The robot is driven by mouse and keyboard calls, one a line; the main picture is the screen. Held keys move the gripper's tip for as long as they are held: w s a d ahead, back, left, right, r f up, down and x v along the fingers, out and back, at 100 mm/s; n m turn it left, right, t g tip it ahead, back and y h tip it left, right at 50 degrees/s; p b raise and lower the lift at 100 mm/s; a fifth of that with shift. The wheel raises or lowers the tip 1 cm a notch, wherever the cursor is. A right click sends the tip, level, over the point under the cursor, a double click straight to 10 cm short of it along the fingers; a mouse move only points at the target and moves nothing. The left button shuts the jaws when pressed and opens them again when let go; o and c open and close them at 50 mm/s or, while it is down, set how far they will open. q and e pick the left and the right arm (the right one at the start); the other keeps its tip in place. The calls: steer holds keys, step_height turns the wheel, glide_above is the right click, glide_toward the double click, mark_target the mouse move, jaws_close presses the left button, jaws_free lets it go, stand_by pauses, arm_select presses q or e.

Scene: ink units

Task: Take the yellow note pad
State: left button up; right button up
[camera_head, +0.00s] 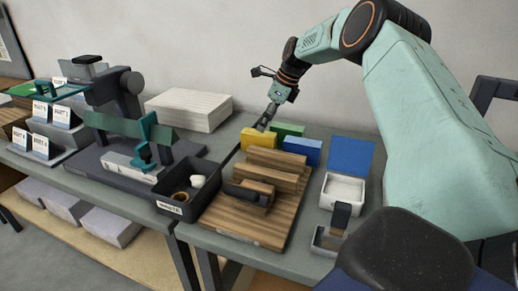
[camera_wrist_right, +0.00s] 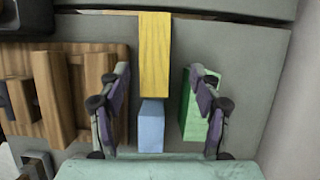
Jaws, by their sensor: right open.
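The yellow note pad (camera_head: 258,139) stands on the table behind the wooden rack, beside a green block (camera_head: 290,129) and a blue block (camera_head: 303,150). My right gripper (camera_head: 264,122) points down just above the yellow pad. In the wrist view the right gripper (camera_wrist_right: 160,72) is open and empty, with the yellow pad (camera_wrist_right: 155,55) lined up between its two fingers. The blue block (camera_wrist_right: 151,125) also lies between the fingers, nearer the palm. The green block (camera_wrist_right: 194,105) is partly behind the right-hand finger. I cannot tell whether a finger touches anything. My left gripper is not in view.
The wooden rack (camera_head: 246,223) stands in front of the pads. A black tray (camera_head: 178,189) with small items is left of it. A white box with a blue lid (camera_head: 350,157) is at right. A paper stack (camera_head: 188,109) lies behind. A press-like machine stands at left.

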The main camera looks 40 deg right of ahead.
mark_target(259, 139)
steer(key=shift+a+f, duration=0.4)
steer(key=shift+f, duration=0.2)
steer(key=b+x, duration=0.2)
steer(key=x, duration=0.3)
steer(key=shift+f, duration=0.3)
steer(key=shift+a+f, duration=0.1)
steer(key=shift+w+f, duration=0.1)
steer(key=shift+f+p, duration=0.2)
steer(key=shift+p, duration=0.2)
steer(key=shift+c, duration=0.2)
